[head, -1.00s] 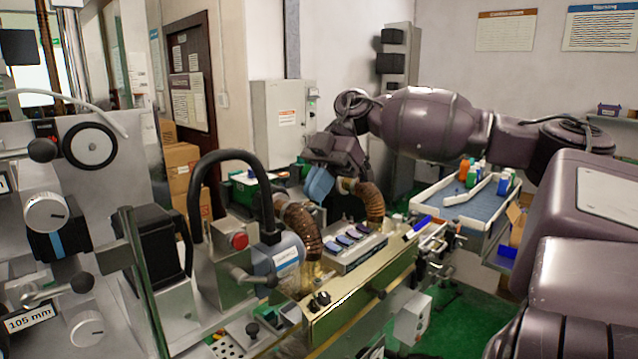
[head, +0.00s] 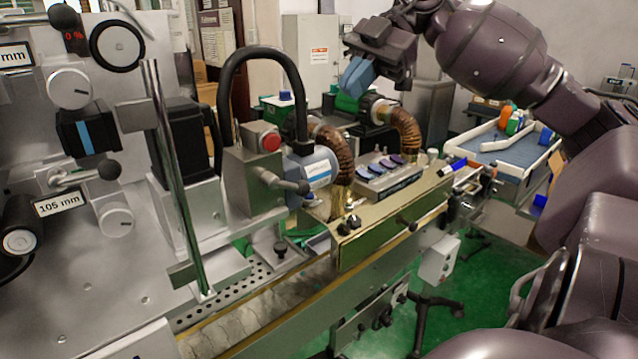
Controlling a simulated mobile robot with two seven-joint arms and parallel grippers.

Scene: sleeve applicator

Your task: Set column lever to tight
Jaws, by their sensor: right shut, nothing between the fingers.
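The sleeve machine fills the left. A vertical metal column (head: 172,185) rises in front of its grey panel. A lever with a black ball knob (head: 84,176) juts from the panel above the 105 mm label (head: 59,202). Another lever, with a grey handle (head: 283,183), sticks out of the grey block below the red button (head: 269,141). I cannot tell for sure which one is the column lever, nor how it is set. My right gripper (head: 354,78), with blue fingers, is shut and empty. It is above and behind the brown hoses, apart from both levers. My left gripper is not in view.
A brass-coloured heater box (head: 385,229) with brown hoses (head: 337,165) stands over the conveyor (head: 270,312). A black curved hose (head: 262,54) arches above the grey block. A blue-bedded tray (head: 490,149) with bottles is at the right. Green floor (head: 480,285) shows below.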

